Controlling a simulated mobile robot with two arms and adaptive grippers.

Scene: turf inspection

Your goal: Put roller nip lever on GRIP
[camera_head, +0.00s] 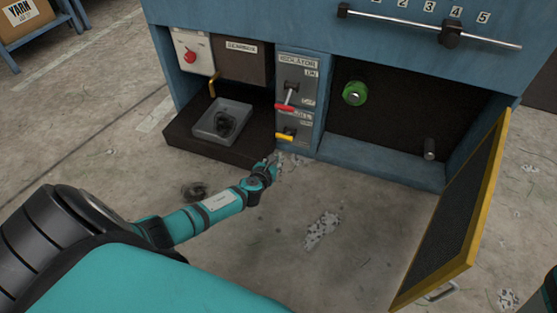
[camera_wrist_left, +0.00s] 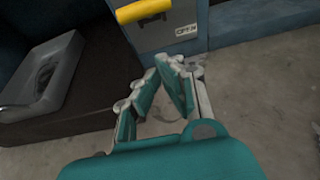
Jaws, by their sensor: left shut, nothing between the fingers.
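The lever with the yellow handle (camera_head: 284,137), which I take as the roller nip lever, is on the lower grey panel (camera_head: 304,130) under the isolator. Its yellow handle (camera_wrist_left: 143,10) also shows at the top of the left wrist view, above a small label (camera_wrist_left: 187,31) that seems to read OPEN. The word GRIP is not legible in either view. My left gripper (camera_head: 274,164) is shut and empty, low in front of the panel, below the yellow handle and apart from it. Its fingers (camera_wrist_left: 163,82) show in the left wrist view. My right gripper is not in view.
Above is the isolator's red-handled lever (camera_head: 285,106). A grey tray (camera_head: 201,131) sits on the dark ledge (camera_head: 187,147) to the left. A yellow-framed mesh door (camera_head: 470,238) stands open at the right. The concrete floor between has lint patches (camera_head: 321,230).

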